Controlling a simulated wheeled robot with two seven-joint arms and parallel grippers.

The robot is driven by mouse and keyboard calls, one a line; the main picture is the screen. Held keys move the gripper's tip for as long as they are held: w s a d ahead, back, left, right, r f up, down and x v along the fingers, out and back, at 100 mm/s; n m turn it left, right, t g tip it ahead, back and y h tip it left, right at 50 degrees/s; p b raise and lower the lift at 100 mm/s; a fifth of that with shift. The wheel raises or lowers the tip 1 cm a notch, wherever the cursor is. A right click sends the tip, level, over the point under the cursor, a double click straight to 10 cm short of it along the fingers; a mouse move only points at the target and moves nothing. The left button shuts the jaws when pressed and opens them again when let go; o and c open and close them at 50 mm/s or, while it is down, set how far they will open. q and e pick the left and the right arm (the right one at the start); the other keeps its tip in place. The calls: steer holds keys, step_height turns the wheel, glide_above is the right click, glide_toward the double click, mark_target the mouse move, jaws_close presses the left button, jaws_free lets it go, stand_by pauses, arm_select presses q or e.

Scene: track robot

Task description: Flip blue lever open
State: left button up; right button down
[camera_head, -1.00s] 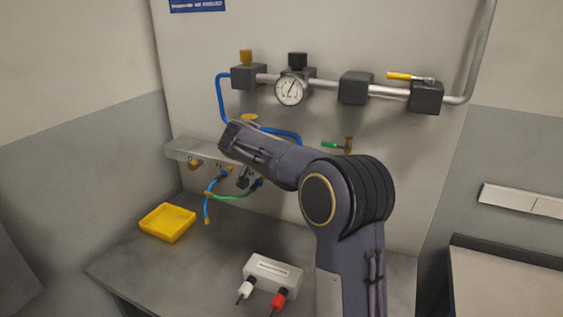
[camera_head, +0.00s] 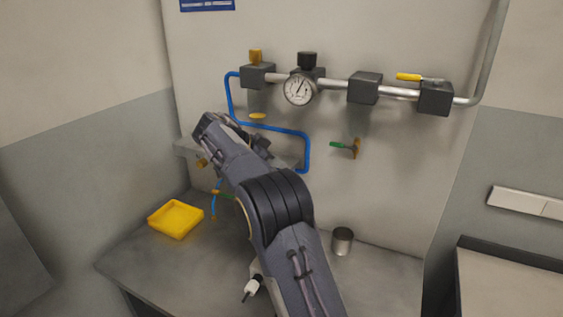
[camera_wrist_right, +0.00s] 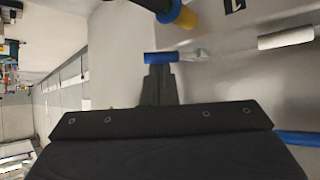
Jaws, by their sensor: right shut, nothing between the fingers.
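The blue lever (camera_wrist_right: 163,57) shows in the right wrist view as a short blue handle on a metallic stem. It lies just beyond the tip of my right gripper (camera_wrist_right: 160,72), whose fingers are together with nothing between them. I cannot tell whether the fingertips touch the lever. In the head view my right gripper (camera_head: 262,145) is a dark shape close to the wall, partly behind my own arm. The blue lever is not seen there and is likely hidden by the arm. My left gripper is not in view.
A pipe with a gauge (camera_head: 299,90) and a yellow-handled valve (camera_head: 410,77) runs along the wall. A bent blue tube (camera_head: 306,150) and a green-handled valve (camera_head: 343,146) are nearby. A yellow tray (camera_head: 175,219) and a metal cup (camera_head: 342,241) stand on the bench.

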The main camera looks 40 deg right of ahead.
steer(key=shift+w+a+f, duration=0.1)
steer(key=shift+w+a, duration=0.5)
steer(key=shift+a, duration=0.1)
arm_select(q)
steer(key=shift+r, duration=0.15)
arm_select(e)
steer(key=shift+d, duration=0.1)
arm_select(q)
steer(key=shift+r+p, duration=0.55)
steer(key=shift+p, duration=0.2)
arm_select(e)
steer(key=shift+w+d, duration=0.35)
steer(key=shift+d, duration=0.35)
